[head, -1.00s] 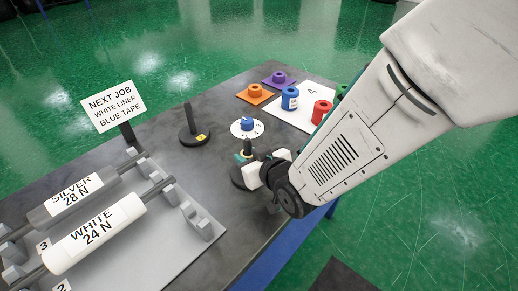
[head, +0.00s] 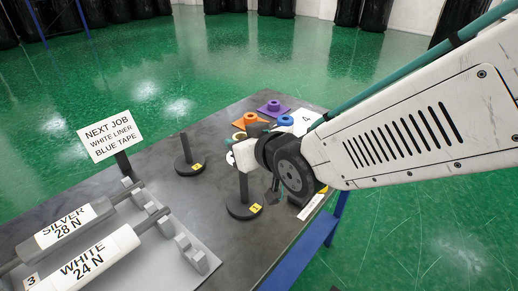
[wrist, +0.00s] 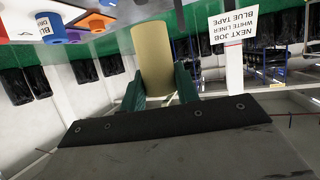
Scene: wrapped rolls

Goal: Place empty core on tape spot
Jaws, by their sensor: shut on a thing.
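My gripper (head: 238,150) is above the black spindle marked 1 (head: 244,205), near the middle of the head view. In the wrist view its green fingers (wrist: 160,74) are shut on a plain tan core (wrist: 150,45), which stands out past the fingertips. The coloured rolls beyond the gripper include orange (head: 250,119), purple (head: 274,105) and blue (head: 285,121). The white card marked 4 (head: 307,118) is partly behind my arm. I cannot tell which place is the tape spot.
The black spindle marked 2 (head: 185,155) stands bare to the left. The job sign (head: 106,135) stands left of it, asking for white liner and blue tape. Silver (head: 66,224) and white (head: 95,259) rolls lie on a rack at front left. The grey table (head: 215,240) is clear between.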

